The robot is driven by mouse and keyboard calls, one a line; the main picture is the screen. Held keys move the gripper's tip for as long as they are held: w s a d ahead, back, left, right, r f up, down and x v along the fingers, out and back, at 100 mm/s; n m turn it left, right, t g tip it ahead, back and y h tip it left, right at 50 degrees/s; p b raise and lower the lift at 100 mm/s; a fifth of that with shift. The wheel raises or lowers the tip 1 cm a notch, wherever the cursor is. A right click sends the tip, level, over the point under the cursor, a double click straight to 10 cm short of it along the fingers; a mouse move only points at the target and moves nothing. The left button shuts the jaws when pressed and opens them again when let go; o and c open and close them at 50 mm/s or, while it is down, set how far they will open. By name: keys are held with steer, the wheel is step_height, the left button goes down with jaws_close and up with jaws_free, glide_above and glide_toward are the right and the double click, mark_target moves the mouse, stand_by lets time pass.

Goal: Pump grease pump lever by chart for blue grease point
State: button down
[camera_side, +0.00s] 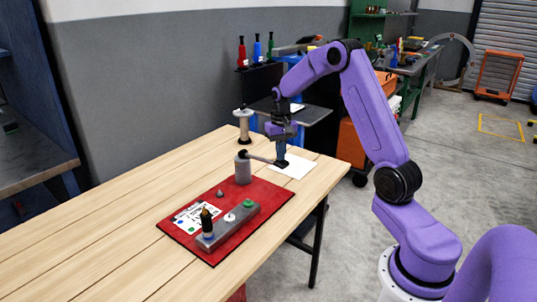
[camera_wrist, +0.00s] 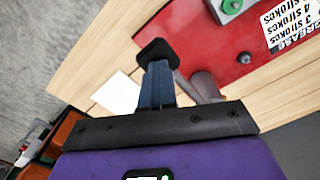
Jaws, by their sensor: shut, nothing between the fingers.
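The grease pump (camera_side: 243,170) is a grey cylinder standing on the red board. Its lever (camera_side: 262,159) reaches right to a black end pad, roughly level. My gripper (camera_side: 281,160) is shut and empty, pointing down at the lever's end; I cannot tell whether it touches. In the wrist view the fingers (camera_wrist: 157,88) meet the black pad (camera_wrist: 157,51), beside the pump (camera_wrist: 205,86). A grey block (camera_side: 220,233) carries a green point (camera_side: 249,204), a white point (camera_side: 230,217) and a dark upright fitting (camera_side: 206,221) with blue at its foot. The chart (camera_side: 185,219) lies behind; the wrist view (camera_wrist: 290,22) shows stroke counts, partly cut off.
The red board (camera_side: 214,255) lies on a wooden table (camera_side: 110,235). A small grey knob (camera_side: 220,193) sits on the board. A white sheet (camera_side: 298,167) lies under my gripper. A pale spool-like stand (camera_side: 243,125) is at the table's back edge. The table's left side is clear.

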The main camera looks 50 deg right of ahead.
steer(key=shift+f, duration=1.8)
steer(key=shift+r, duration=0.15)
step_height(320, 180, up, 14)
steer(key=shift+r, duration=0.2)
stand_by(0.6)
steer(key=shift+f, duration=3.6)
